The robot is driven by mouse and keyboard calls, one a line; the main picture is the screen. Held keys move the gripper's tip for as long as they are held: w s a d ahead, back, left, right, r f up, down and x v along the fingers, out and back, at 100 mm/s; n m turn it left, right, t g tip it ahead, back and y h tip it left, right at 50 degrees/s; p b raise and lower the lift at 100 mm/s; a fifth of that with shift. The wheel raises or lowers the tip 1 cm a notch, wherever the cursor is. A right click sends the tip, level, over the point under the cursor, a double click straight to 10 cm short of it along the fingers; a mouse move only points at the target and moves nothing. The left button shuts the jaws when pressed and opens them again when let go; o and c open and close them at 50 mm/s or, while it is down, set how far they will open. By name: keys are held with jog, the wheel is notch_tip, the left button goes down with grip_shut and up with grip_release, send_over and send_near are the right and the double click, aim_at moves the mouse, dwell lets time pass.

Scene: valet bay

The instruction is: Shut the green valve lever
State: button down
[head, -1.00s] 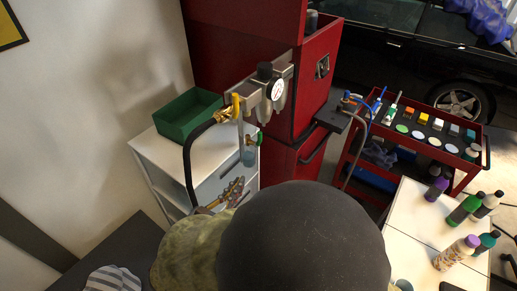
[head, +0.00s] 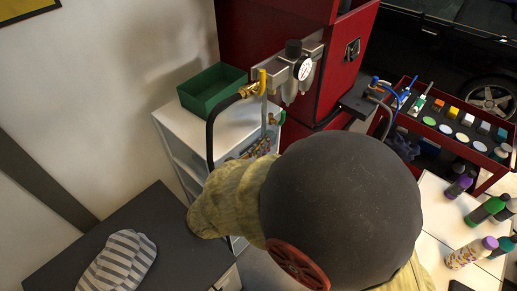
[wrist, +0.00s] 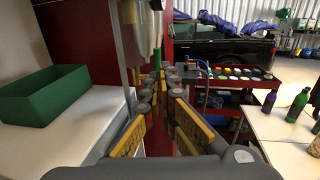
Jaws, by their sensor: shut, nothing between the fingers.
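The small green valve lever (head: 280,118) sits low on the air unit, on the right of the pipe below the gauge. In the wrist view a green part (wrist: 157,56) shows straight ahead, just above and beyond the fingertips. My gripper (wrist: 155,88) is shut and empty, its yellow-padded fingers converging below that green part. In the head view my gripper (head: 262,146) shows just below and left of the lever, partly hidden behind my arm. I cannot tell whether it touches the lever.
The air unit has a gauge (head: 303,68) and a yellow lever (head: 262,82), with a black hose (head: 210,140) left of it. A green bin (head: 212,90) sits on a white shelf unit (head: 165,124). A red cabinet (head: 345,85) stands behind; a red cart (head: 463,128) stands right.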

aim_at(283, 118)
jog(key=x, duration=0.8)
jog(key=shift+w, duration=0.1)
jog(key=shift+r, duration=0.1)
